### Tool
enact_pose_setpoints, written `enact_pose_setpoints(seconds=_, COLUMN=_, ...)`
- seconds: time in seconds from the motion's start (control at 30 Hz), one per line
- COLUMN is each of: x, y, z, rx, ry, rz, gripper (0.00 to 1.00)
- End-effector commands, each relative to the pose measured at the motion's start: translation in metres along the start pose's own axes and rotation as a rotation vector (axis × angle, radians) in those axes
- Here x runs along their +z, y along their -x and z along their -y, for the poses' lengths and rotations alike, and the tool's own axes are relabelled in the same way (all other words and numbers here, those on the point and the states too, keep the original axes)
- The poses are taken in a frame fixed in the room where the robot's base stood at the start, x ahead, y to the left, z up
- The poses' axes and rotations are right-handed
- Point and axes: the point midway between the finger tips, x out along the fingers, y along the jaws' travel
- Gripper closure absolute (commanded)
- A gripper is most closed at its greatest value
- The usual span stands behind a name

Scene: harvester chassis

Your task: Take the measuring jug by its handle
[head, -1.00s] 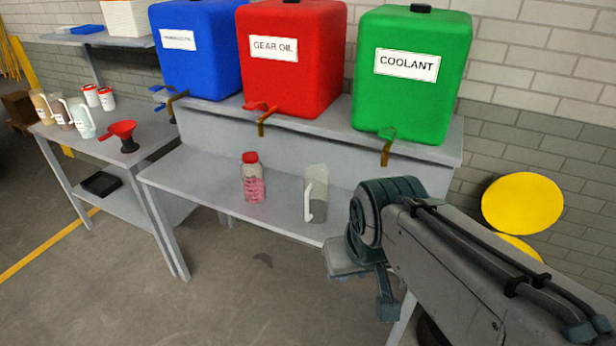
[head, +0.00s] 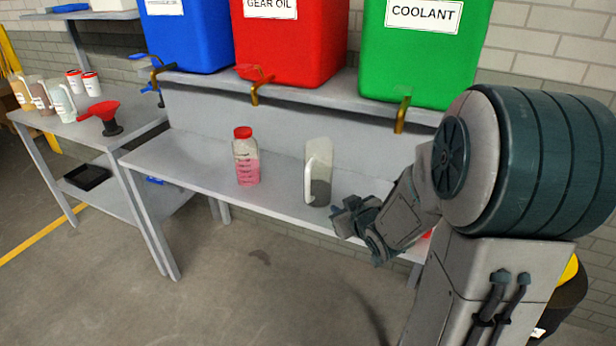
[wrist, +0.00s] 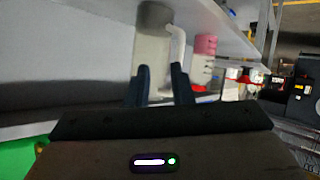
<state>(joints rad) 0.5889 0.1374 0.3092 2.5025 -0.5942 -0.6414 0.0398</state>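The measuring jug (head: 319,165) stands upright on the lower shelf of the bench. It is clear and greyish with dark contents near its base, and its white handle (head: 309,182) is on its left side. My gripper (head: 345,214) is just right of the jug's base in the head view, apart from it. In the wrist view my gripper (wrist: 161,84) shows two dark fingers spread apart with nothing between them. The jug (wrist: 152,48) and its white handle (wrist: 178,48) lie ahead of the fingers, the handle towards the right finger.
A bottle with a red lid and pink contents (head: 246,160) stands left of the jug. Blue, red (head: 290,45) and green (head: 415,60) tanks with taps sit on the shelf above. A side table with a red funnel (head: 103,115) and several jugs is at left.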

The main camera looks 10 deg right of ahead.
Motion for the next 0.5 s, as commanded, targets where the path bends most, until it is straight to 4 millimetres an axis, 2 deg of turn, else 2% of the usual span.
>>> enact_pose_setpoints(seconds=0.03, x=0.021, y=-0.015, z=0.004, rx=-0.03, ry=-0.021, rz=-0.056, gripper=0.8)
enact_pose_setpoints(seconds=0.13, x=0.032, y=-0.028, z=0.011, rx=-0.09, ry=-0.056, rz=-0.187, gripper=0.8)
enact_pose_setpoints(seconds=0.3, x=0.04, y=-0.032, z=0.018, rx=-0.16, ry=-0.123, rz=-0.373, gripper=0.8)
enact_pose_setpoints(seconds=0.5, x=0.038, y=-0.031, z=0.019, rx=-0.192, ry=-0.164, rz=-0.477, gripper=0.8)
